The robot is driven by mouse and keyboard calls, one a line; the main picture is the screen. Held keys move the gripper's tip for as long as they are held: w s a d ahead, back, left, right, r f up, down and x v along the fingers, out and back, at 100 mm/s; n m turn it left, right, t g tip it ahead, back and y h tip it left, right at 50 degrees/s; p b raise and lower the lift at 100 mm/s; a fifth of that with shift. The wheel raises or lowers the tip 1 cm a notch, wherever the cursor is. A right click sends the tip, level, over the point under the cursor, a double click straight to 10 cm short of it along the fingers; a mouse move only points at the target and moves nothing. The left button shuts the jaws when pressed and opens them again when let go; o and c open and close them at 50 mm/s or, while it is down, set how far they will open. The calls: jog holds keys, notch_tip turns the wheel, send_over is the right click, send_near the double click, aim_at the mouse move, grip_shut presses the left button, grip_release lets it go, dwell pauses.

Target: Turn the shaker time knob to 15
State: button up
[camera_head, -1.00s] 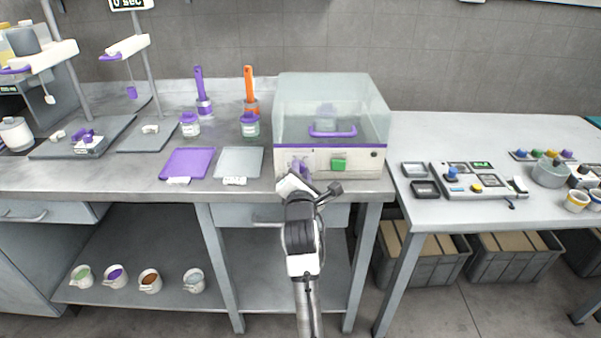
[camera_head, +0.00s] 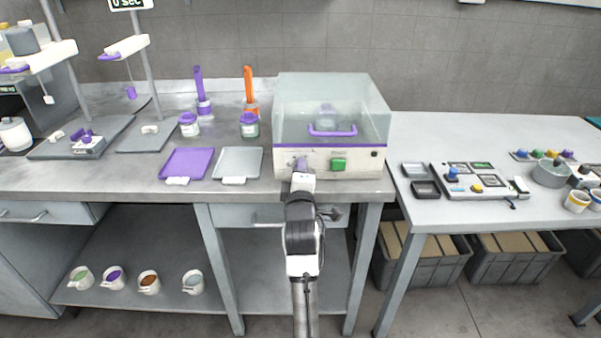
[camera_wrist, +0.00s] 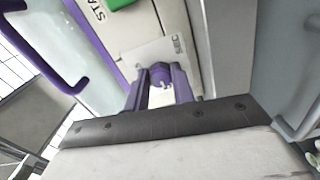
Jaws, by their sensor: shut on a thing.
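The shaker (camera_head: 285,166) is a white box with a clear cover and a purple handle, on the grey bench in the head view. Its purple time knob (camera_wrist: 160,75) is on the front panel, left of the green button (camera_head: 338,164). My gripper (camera_wrist: 160,92) is at the panel, its two purple fingers shut on the knob from both sides. In the head view my gripper (camera_head: 301,167) covers most of the knob. The dial marks around the knob are too small to read, so its setting cannot be told.
A purple tray (camera_head: 187,162) and a grey tray (camera_head: 238,163) lie left of the shaker. Lidded jars and upright brushes stand behind them. The bench front edge (camera_head: 330,198) runs just below the panel. Another table (camera_head: 440,140) stands to the right.

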jog(key=m, duration=0.6)
jog(key=shift+f, duration=0.1)
jog(key=m+p, duration=0.1)
jog(key=m, duration=0.5)
jog(key=shift+a+m, duration=0.1)
jog(key=shift+m, duration=0.3)
jog(key=m, duration=1.2)
jog(key=shift+a, duration=0.1)
jog(key=o, duration=1)
jog(key=shift+s, duration=0.1)
